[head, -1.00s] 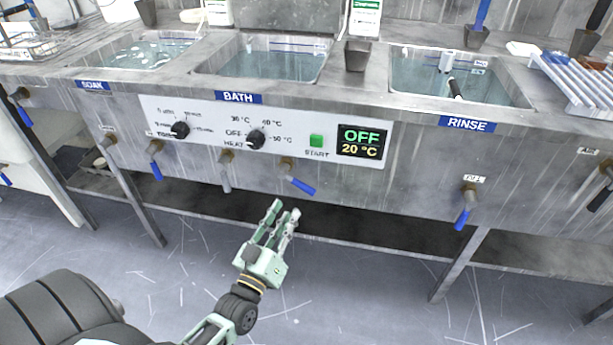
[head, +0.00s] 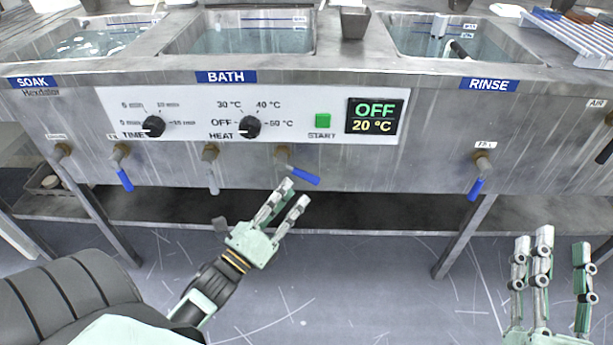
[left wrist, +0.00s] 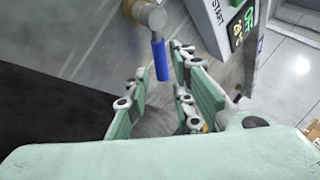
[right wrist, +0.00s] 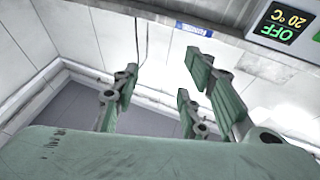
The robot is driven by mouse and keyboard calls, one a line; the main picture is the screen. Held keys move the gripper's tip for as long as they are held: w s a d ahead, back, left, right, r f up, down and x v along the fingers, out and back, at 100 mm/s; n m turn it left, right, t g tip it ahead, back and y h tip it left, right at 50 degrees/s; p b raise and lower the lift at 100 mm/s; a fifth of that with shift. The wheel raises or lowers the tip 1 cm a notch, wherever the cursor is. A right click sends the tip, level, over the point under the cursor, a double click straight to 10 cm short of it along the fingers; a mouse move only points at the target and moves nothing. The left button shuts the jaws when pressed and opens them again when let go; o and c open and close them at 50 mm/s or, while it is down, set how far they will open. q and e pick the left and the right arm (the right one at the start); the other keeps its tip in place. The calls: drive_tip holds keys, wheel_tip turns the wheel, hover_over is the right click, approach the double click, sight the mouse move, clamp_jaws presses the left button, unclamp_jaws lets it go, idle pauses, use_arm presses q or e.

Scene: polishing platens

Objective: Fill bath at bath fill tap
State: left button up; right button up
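The bath tank (head: 240,42) sits behind the BATH label (head: 226,77) and holds clear water, with blue level lines on its back wall. A tap with a blue lever (head: 300,175) is under the control panel, its lever pointing right and slightly down. Any label on it is hidden. My left gripper (head: 295,192) is open just below this lever. In the left wrist view the blue lever (left wrist: 160,60) appears ahead of the spread fingers; contact is not visible. My right gripper (head: 558,245) is open and empty at lower right, away from the taps.
Another tap (head: 210,155) with a grey lever hangs left of it. The panel display (head: 375,116) reads OFF, 20 °C. A table leg (head: 465,235) stands between my grippers.

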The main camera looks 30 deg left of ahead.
sight(305, 179)
use_arm(q)
drive_tip(key=shift+b+x, duration=0.55)
drive_tip(key=shift+x, duration=2.9)
use_arm(e)
drive_tip(key=shift+s+d+r+t+y, duration=0.15)
drive_tip(key=shift+s+r+t, duration=0.35)
drive_tip(key=shift+r, duration=0.3)
drive_tip(key=shift+s+a+r+t+y, duration=0.1)
drive_tip(key=shift+s+r+t, duration=0.4)
drive_tip(key=shift+r, duration=0.35)
drive_tip(key=shift+s+d+r+t+y, duration=0.15)
drive_tip(key=shift+s+r+t, duration=0.25)
drive_tip(key=shift+r+t, duration=0.3)
use_arm(q)
drive_tip(key=shift+c, duration=0.6)
use_arm(e)
drive_tip(key=shift+a+r, duration=0.1)
use_arm(q)
clamp_jaws()
